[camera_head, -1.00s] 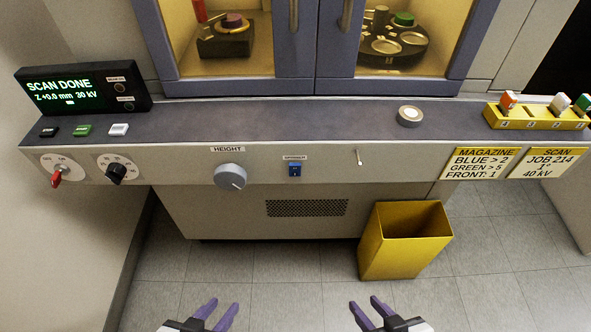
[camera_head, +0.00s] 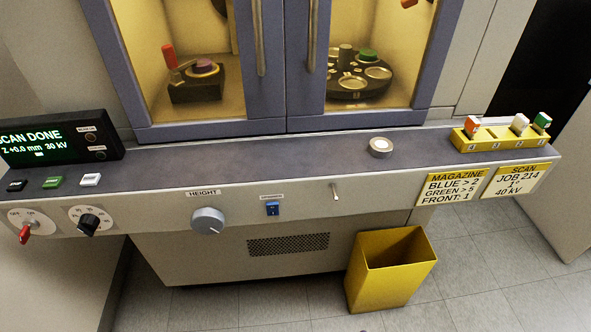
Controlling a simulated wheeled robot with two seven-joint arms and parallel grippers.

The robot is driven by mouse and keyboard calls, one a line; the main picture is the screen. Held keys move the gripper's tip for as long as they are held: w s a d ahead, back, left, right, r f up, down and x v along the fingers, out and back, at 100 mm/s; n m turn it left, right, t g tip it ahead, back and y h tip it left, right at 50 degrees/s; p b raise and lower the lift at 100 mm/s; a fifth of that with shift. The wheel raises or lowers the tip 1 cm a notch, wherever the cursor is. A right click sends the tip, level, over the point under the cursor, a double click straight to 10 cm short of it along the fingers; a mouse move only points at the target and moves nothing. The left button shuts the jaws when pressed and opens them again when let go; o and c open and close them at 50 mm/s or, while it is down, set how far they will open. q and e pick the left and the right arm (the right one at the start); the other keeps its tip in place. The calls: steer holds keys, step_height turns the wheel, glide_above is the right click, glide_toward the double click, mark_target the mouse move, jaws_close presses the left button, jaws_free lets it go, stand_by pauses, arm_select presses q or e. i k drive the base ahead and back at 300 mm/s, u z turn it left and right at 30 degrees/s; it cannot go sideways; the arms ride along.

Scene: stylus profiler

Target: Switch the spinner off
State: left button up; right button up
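A small blue rocker switch (camera_head: 272,209) sits on the front panel, with a small label (camera_head: 271,197) above it that is too small to read now. I cannot tell which way the rocker is set. Behind the left glass door is a dark device (camera_head: 197,86) with a purple disc on top and a red-handled part beside it. Behind the right door is a dark round turntable (camera_head: 360,78) with several light discs and a green piece. Neither of my grippers shows in the current view.
The HEIGHT knob (camera_head: 208,220) is left of the switch, and a small metal toggle (camera_head: 335,191) is right of it. A tape roll (camera_head: 381,147) and a yellow rack (camera_head: 463,142) stand on the ledge. A yellow bin (camera_head: 357,284) stands on the floor below.

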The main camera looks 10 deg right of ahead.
mark_target(272, 208)
steer(key=z, duration=1.85)
steer(key=k, duration=0.85)
steer(key=u, duration=1.8)
